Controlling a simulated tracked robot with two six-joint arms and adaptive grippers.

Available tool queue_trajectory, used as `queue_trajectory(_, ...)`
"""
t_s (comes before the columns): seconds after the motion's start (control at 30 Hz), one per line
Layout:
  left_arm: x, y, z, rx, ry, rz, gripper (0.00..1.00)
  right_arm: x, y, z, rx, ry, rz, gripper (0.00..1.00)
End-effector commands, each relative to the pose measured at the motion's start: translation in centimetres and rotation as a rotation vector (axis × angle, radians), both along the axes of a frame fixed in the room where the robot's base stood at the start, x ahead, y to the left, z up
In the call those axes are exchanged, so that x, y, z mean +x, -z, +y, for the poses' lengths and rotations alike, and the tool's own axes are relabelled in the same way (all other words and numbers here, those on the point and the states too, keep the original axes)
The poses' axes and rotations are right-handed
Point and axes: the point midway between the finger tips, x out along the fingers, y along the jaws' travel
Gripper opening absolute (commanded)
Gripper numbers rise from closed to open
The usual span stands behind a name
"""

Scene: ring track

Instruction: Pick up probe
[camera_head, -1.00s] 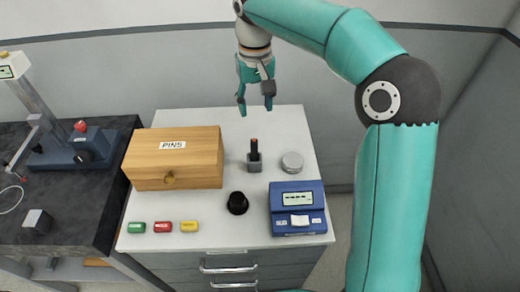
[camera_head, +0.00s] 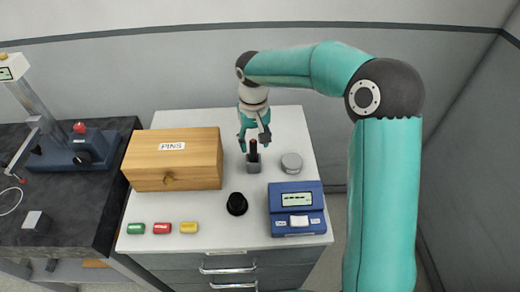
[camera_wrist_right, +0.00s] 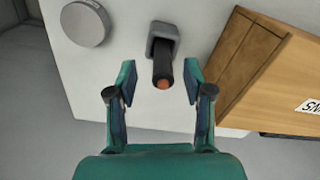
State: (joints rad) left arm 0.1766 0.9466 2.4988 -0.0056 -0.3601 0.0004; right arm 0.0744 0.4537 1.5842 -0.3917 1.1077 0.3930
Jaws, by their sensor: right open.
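The probe (camera_head: 253,148) is a dark, short rod with a reddish-brown tip, standing upright in a small grey holder (camera_head: 254,167) on the white cabinet top. My right gripper (camera_head: 255,147) is open and just above and behind the probe in the head view. In the right wrist view the probe (camera_wrist_right: 163,72) points toward the camera between the two open fingers (camera_wrist_right: 160,85), with gaps on both sides. Its holder (camera_wrist_right: 163,36) is beyond it. My left gripper is not in view.
A wooden PINS box (camera_head: 173,160) stands left of the holder. A round grey disc (camera_head: 291,163) and blue device (camera_head: 297,208) are at the right. A black knob (camera_head: 237,204) and coloured pieces (camera_head: 161,228) lie in front. A dark bench (camera_head: 75,190) is at far left.

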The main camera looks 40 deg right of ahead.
Motion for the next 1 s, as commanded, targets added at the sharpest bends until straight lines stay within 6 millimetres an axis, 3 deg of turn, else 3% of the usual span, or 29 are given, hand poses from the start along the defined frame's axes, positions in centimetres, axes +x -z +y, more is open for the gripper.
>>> queue_trajectory(0.23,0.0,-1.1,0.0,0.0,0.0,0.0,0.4,0.2,3.3,0.2,0.0,0.0,0.004,0.51)
queue_trajectory(0.53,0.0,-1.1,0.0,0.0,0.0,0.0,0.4,0.3,4.0,0.2,0.0,-0.001,0.001,0.51)
queue_trajectory(0.83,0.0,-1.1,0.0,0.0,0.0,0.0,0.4,0.3,3.9,0.3,-0.001,-0.002,0.001,0.03)
queue_trajectory(1.0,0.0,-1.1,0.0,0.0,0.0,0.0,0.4,0.3,3.9,0.3,0.0,-0.002,0.0,0.0)
